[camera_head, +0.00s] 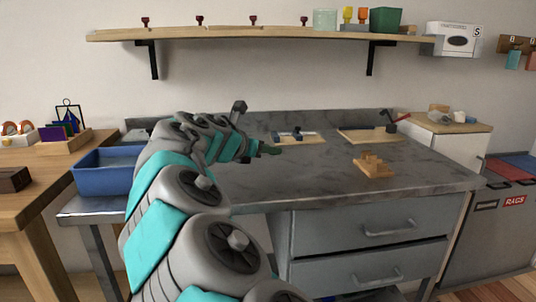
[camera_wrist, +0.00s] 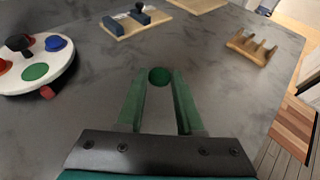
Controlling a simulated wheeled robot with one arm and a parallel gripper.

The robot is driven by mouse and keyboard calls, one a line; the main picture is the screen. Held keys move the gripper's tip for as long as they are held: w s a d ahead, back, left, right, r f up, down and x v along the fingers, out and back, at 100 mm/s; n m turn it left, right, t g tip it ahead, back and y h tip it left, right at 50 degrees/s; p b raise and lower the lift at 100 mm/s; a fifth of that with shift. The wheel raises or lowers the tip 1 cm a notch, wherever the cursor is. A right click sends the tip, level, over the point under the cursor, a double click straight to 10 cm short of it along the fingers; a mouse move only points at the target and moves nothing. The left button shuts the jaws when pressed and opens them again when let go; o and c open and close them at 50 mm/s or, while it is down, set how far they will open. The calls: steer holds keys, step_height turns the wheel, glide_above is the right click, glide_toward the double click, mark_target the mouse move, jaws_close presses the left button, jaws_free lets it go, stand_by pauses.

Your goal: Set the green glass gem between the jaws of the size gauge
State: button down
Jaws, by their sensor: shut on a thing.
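The green glass gem (camera_wrist: 159,76) is a small dark green round piece held between my fingertips. My gripper (camera_wrist: 159,82) has green fingers and is shut on the gem, over the grey worktop. In the head view my gripper (camera_head: 268,149) is in front of the size gauge, and I cannot make out the gem there. The size gauge (camera_head: 294,136) is a wooden board with blue jaws. In the wrist view the gauge (camera_wrist: 139,18) lies beyond my fingertips, at the top and slightly left. The gem is apart from the gauge.
A white round tray (camera_wrist: 63,78) with coloured discs is at the left of the wrist view. A notched wooden block (camera_head: 373,166) stands right on the worktop. A board with a red-handled tool (camera_head: 385,134) is behind it. A blue bin (camera_head: 103,172) is at left. Worktop between gripper and gauge is clear.

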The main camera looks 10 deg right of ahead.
mark_target(268, 163)
steer(key=shift+w+d+f, duration=0.1)
steer(key=shift+w+d, duration=0.05)
steer(key=shift+w, duration=1.05)
steer(key=shift+w+d+f, duration=0.1)
steer(key=shift+w+d, duration=0.05)
steer(key=shift+w, duration=1)
steer(key=shift+f, duration=1.75)
steer(key=shift+f, duration=0.1)
steer(key=c, duration=0.6)
jaws_free()
steer(key=shift+o, duration=0.2)
